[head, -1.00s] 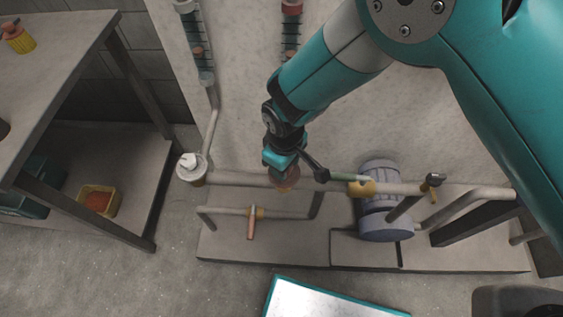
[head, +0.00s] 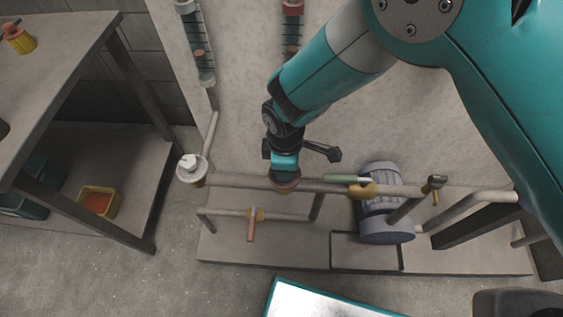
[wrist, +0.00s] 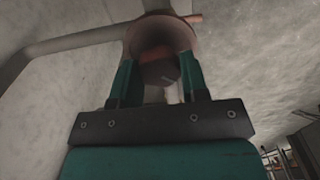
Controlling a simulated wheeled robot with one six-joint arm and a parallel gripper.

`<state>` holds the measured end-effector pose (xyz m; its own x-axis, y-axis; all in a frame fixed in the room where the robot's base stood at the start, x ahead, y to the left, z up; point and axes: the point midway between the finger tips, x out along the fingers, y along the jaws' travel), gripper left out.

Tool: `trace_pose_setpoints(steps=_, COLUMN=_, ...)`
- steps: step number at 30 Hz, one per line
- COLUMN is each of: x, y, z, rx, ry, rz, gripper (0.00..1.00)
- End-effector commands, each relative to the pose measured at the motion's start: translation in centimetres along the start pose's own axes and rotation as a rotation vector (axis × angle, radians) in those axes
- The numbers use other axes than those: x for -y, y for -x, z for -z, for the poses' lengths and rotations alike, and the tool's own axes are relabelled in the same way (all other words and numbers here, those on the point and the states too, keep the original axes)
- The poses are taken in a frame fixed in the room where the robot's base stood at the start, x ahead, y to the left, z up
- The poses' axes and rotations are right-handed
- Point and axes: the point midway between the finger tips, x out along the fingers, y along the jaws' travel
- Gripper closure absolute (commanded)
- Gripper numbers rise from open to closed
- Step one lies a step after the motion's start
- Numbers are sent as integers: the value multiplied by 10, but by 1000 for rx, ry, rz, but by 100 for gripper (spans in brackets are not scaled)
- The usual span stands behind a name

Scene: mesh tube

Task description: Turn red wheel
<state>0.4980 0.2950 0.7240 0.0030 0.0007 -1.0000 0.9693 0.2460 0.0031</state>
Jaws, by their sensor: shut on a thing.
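The red wheel (head: 287,187) is a dull reddish round part on the horizontal pipe, mostly hidden under my gripper in the head view. In the wrist view the red wheel (wrist: 143,30) shows as a round rim with a darker hollow middle. My gripper (head: 285,172) points down at it from above. In the wrist view my gripper's two teal fingers (wrist: 158,72) stand on either side of the wheel's lower part, shut on it. The exact contact at the fingertips is hard to see.
The horizontal pipe (head: 232,182) runs left and right of the wheel. A grey-blue motor (head: 386,226) and a yellow-handled valve (head: 363,190) stand to the right. A white-topped valve (head: 190,165) is at left. A lower pipe with an orange handle (head: 251,229) lies in front.

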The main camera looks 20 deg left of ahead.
Motion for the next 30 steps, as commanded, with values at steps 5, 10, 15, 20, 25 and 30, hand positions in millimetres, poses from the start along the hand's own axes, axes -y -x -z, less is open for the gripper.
trace_pose_setpoints(steps=5, x=2, y=2, z=5, rx=-10, ry=14, rz=2, gripper=83)
trace_pose_setpoints(steps=10, x=2, y=1, z=5, rx=-9, ry=13, rz=3, gripper=83)
trace_pose_setpoints(steps=15, x=2, y=1, z=4, rx=-7, ry=11, rz=3, gripper=33)
trace_pose_setpoints(steps=20, x=2, y=0, z=1, rx=-4, ry=7, rz=4, gripper=33)
trace_pose_setpoints(steps=25, x=1, y=3, z=1, rx=-3, ry=5, rz=3, gripper=33)
trace_pose_setpoints(steps=30, x=1, y=28, z=1, rx=-5, ry=5, rz=0, gripper=33)
